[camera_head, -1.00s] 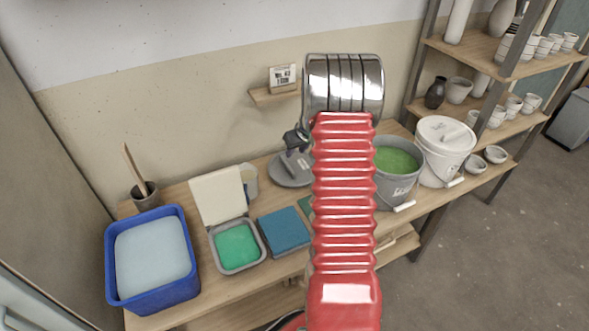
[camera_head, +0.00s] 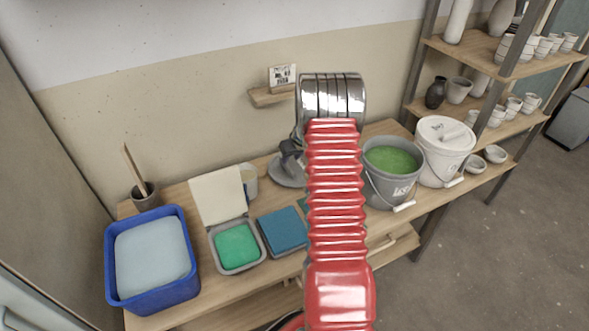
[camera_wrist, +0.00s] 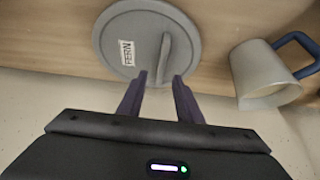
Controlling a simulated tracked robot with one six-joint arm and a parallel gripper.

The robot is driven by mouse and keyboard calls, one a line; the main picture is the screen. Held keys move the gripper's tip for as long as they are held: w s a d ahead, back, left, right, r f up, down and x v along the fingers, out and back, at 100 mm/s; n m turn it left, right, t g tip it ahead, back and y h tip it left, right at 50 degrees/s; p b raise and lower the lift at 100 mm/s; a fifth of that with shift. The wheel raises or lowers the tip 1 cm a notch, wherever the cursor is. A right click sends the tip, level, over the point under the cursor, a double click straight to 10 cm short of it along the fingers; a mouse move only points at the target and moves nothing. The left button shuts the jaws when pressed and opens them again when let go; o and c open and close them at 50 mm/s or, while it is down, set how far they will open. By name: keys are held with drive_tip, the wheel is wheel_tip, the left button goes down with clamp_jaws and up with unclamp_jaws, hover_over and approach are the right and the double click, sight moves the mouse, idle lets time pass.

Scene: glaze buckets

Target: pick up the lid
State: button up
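The lid is a grey round disc with a raised bar handle and a label reading "FERN". In the wrist view the lid (camera_wrist: 128,35) lies on the wooden table at the top centre. My gripper (camera_wrist: 162,78) is open, its two dark fingers pointing at the lid with the near end of the bar handle between or just beyond the tips. I cannot tell whether they touch it. In the head view the lid (camera_head: 283,177) is partly hidden behind my gripper (camera_head: 290,160) and my red arm.
A translucent jug (camera_wrist: 258,80) with a blue handle stands right of the lid in the wrist view.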

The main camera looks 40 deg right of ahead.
sight(287, 165)
drive_tip(key=shift+w+d+f, duration=0.1)
drive_tip(key=shift+w+f, duration=0.2)
drive_tip(key=shift+f, duration=0.35)
drive_tip(key=shift+f, duration=0.1)
drive_tip(key=shift+x, duration=2.5)
drive_tip(key=shift+s+f, duration=0.1)
drive_tip(key=shift+c, duration=0.5)
clamp_jaws()
